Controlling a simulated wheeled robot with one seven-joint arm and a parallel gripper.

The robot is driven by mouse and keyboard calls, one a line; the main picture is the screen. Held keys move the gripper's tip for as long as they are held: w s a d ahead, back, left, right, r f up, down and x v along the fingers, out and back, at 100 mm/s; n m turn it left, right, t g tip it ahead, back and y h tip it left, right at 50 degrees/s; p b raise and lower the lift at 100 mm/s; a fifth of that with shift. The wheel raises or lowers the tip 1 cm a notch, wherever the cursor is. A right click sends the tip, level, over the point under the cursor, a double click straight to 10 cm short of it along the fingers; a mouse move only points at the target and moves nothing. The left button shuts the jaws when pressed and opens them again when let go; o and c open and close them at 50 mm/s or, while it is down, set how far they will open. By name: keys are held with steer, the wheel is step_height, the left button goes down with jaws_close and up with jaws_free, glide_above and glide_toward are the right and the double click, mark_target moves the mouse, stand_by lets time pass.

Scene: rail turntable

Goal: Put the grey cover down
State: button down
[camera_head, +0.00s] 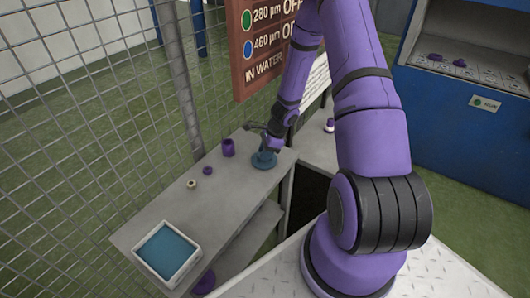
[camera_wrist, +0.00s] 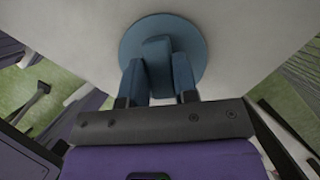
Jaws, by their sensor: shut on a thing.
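The cover is a round disc with an upright block handle, and it looks blue-teal rather than grey. It shows at the far right end of the grey bench (camera_head: 150,222) in the head view (camera_head: 263,161), and as a disc in the wrist view (camera_wrist: 165,23). My gripper (camera_head: 268,147) is above it, its two fingers shut on the block handle from both sides, as the wrist view shows (camera_wrist: 157,76). The disc looks level and is at or just above the bench top; I cannot tell whether it touches. What lies under the disc is hidden.
A purple cup (camera_head: 228,147), a small purple piece (camera_head: 207,171) and a small cream ring (camera_head: 191,184) stand left of the cover. A white tray with blue inside (camera_head: 191,262) is at the near end. A wire fence (camera_head: 90,110) runs behind the bench.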

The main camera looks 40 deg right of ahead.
steer(key=shift+f, duration=0.1)
steer(key=c, duration=0.9)
jaws_free()
steer(key=v, duration=1.2)
steer(key=shift+s, duration=0.1)
